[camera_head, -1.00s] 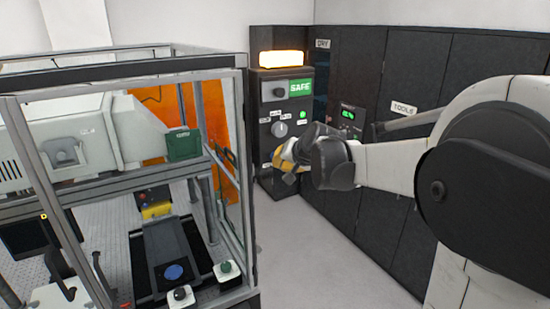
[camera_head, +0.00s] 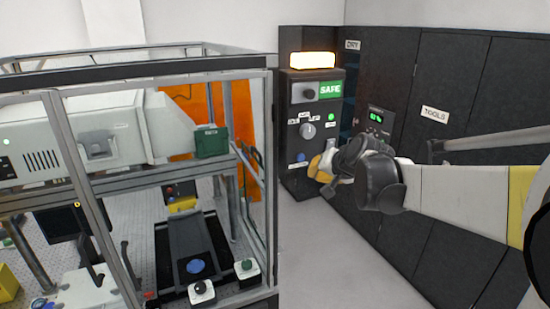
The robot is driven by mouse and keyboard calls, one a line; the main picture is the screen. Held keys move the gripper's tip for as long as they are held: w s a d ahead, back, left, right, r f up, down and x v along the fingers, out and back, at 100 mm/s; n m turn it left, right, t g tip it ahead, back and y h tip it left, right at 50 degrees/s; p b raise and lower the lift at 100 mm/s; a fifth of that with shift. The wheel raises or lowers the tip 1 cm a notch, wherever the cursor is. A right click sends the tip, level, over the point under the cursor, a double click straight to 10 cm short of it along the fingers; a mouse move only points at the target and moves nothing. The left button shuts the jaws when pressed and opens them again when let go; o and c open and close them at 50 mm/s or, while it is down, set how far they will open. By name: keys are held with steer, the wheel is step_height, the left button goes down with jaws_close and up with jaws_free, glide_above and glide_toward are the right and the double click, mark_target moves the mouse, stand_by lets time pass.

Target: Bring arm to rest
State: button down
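My gripper (camera_head: 325,172) is at the end of my arm, which reaches in from the right edge. It is in front of the lower part of the dark control cabinet (camera_head: 297,122). Its yellow part shows at the left tip, but the fingers are small and partly hidden, so I cannot tell whether they are open or shut. I see no object clearly held.
A framed glass enclosure (camera_head: 272,170) with the interferometer (camera_head: 70,145) fills the left. Black and green knobs (camera_head: 246,265) stand at its front corner. Dark cupboards (camera_head: 450,90) line the right wall. Grey floor (camera_head: 335,255) between them is clear.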

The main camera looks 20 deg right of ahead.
steer(key=shift+f, duration=0.1)
steer(key=s+a+f+n+g+b, duration=0.1)
steer(key=s+a+f+b, duration=0.5)
steer(key=f+b, duration=0.7)
steer(key=s+a+f+n+g+b, duration=0.1)
steer(key=s+a+f+n+b, duration=0.3)
steer(key=s+f+b, duration=0.6)
steer(key=s+a+f+n+g+b, duration=0.1)
steer(key=s+a+f+n+b, duration=0.2)
steer(key=s+a+f+b, duration=0.5)
step_height(320, 180, down, 15)
steer(key=s+b, duration=0.1)
steer(key=b, duration=0.6)
steer(key=shift+a+g+y+b, duration=0.3)
steer(key=shift+a, duration=0.05)
steer(key=shift+s, duration=0.1)
